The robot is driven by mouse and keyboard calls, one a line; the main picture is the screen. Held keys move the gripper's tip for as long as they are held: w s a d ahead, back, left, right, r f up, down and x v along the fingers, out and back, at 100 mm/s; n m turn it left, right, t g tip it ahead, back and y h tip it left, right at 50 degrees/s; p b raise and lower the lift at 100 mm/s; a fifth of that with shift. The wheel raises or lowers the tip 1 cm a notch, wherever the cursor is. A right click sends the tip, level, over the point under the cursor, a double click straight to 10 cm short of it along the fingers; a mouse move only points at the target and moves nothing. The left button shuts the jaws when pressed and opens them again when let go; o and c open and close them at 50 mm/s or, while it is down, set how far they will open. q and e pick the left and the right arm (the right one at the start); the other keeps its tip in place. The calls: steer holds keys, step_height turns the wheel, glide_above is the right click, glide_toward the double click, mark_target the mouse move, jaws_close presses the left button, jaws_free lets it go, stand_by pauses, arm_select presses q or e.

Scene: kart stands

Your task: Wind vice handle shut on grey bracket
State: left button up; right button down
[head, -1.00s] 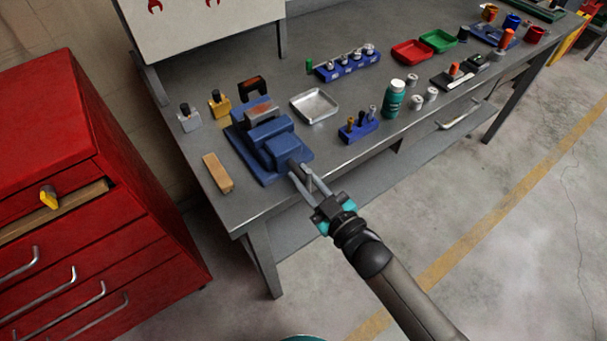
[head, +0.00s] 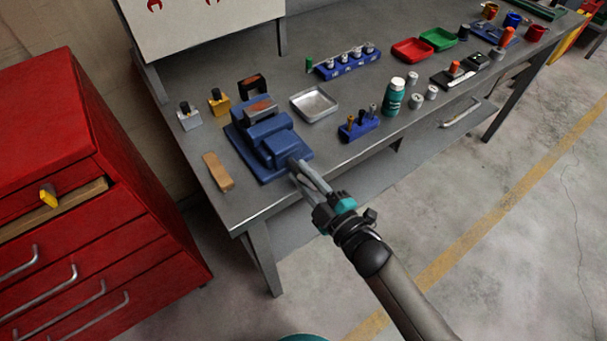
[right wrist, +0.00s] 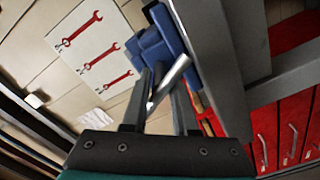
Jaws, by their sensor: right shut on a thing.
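The blue vice (head: 283,148) stands at the near left corner of the grey bench. It also shows in the right wrist view (right wrist: 152,48). A grey piece with a brownish top (head: 258,106), seemingly the bracket, sits at its jaws; whether they press on it, I cannot tell. The vice's silver handle bar (right wrist: 170,82) is at the front end, facing my right arm. My right gripper (head: 297,169) reaches in from the front and is shut on the handle, with the bar lying slantwise between its fingers in the right wrist view. My left gripper is not in view.
A tan wooden block (head: 218,171) lies left of the vice. Small grey (head: 189,118) and yellow (head: 220,103) pieces stand behind it. A metal tray (head: 314,104) and a blue tool holder (head: 358,128) are to the right. A red drawer cabinet (head: 90,200) stands left of the bench.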

stand_by(0.5)
steer(key=c, duration=0.7)
jaws_free()
steer(key=shift+s+d, duration=0.1)
steer(key=v, duration=1.5)
steer(key=shift+r, duration=0.1)
steer(key=s+d+f+m+g+h+b, duration=0.1)
steer(key=s+d+f+m+g+h, duration=0.15)
steer(key=f, duration=0.55)
steer(key=s+d+f+m+g+h, duration=0.1)
steer(key=d+f+m+h, duration=0.25)
steer(key=f, duration=0.55)
steer(key=s+d+f+m+g+h+b, duration=0.1)
steer(key=d+f+m+h, duration=0.15)
steer(key=f, duration=0.55)
steer(key=s+f+m+g, duration=0.2)
steer(key=s+f+g, duration=0.1)
steer(key=s+f, duration=0.2)
steer(key=s+d+f+m+g+h, duration=0.1)
steer(key=s+f+m+g, duration=0.2)
steer(key=s, duration=0.6)
steer(key=s+d+f+m+g+h+b, duration=0.1)
steer(key=s+f+m+g, duration=0.1)
steer(key=s+f, duration=0.5)
steer(key=shift+s+f+g, duration=0.1)
steer(key=shift+f+g, duration=0.3)
steer(key=shift+g, duration=0.15)
